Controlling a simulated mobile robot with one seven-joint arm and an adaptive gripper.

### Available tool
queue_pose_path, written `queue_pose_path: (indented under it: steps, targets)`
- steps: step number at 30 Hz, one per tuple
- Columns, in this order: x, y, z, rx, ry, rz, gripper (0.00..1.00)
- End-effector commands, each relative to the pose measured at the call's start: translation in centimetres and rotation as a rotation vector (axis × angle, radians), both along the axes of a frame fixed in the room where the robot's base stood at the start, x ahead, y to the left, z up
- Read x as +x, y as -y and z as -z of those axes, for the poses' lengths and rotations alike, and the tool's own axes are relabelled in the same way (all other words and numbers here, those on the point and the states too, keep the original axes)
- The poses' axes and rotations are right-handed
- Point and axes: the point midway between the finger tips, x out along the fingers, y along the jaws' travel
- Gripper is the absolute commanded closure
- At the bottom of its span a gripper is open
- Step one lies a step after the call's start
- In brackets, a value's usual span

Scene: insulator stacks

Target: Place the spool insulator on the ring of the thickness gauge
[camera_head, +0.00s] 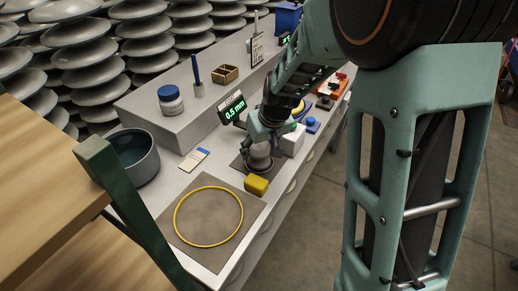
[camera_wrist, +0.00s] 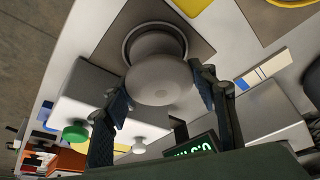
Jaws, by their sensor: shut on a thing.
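The grey spool insulator (camera_wrist: 160,82) is between the two fingers of my gripper (camera_wrist: 161,88) in the wrist view, and they are shut on it. Its far end lies within the outline of a round grey ring (camera_wrist: 128,48) on a brown mat; I cannot tell whether it touches the ring. In the head view my gripper (camera_head: 262,143) is over the insulator (camera_head: 259,163), partly hiding it. The thickness gauge's display (camera_head: 233,108) reads 0.5 mm and stands behind my gripper; it also shows in the wrist view (camera_wrist: 191,149). The white box (camera_head: 292,140) with a green button stands beside my gripper.
A yellow block (camera_head: 256,185) lies just in front of the insulator. A mat with a yellow hoop (camera_head: 177,222) lies nearer. A dark bowl (camera_head: 132,157), a label card (camera_head: 194,159) and a raised shelf with a jar (camera_head: 171,101) are to the left.

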Motion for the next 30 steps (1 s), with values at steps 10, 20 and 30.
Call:
queue_pose_path:
  steps: [10,20,30]
  targets:
    - [0.0,0.0,0.3,0.000,0.000,0.000,0.30]
    - [0.0,0.0,-0.2,0.000,0.000,0.000,0.30]
    - [-2.0,0.9,-5.7,0.000,0.004,-0.001,0.30]
